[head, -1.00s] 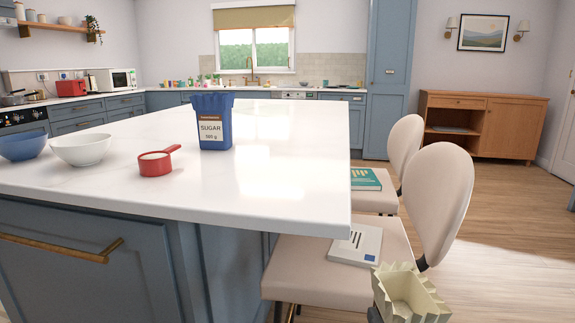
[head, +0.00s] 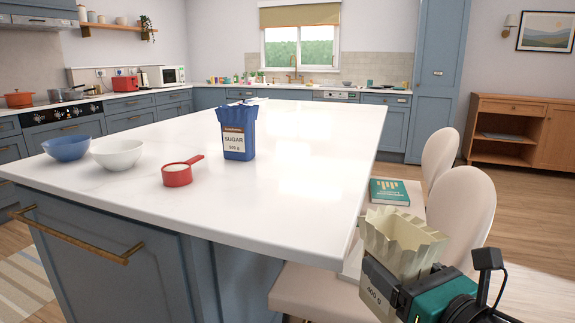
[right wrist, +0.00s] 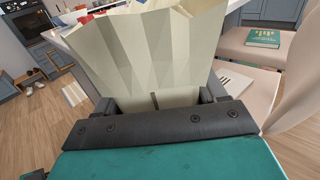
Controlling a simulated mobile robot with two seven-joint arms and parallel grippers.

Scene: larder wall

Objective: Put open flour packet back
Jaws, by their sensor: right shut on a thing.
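An open cream paper packet (head: 402,240) with a crinkled top shows at the lower right of the head view. Part of a weight label is visible on its side; its name is hidden. My right gripper (head: 388,282) is shut on the packet and holds it upright beside the island's right edge, in front of the chairs. In the right wrist view the packet (right wrist: 150,60) stands between the fingers of my right gripper (right wrist: 158,103). My left gripper is not in view.
The white island (head: 300,120) bears a blue sugar packet (head: 237,140), a red measuring cup (head: 178,176), a white bowl (head: 118,155) and a blue bowl (head: 66,148). Cream chairs (head: 466,205) stand along its right side, with a green book (head: 389,191) on one seat.

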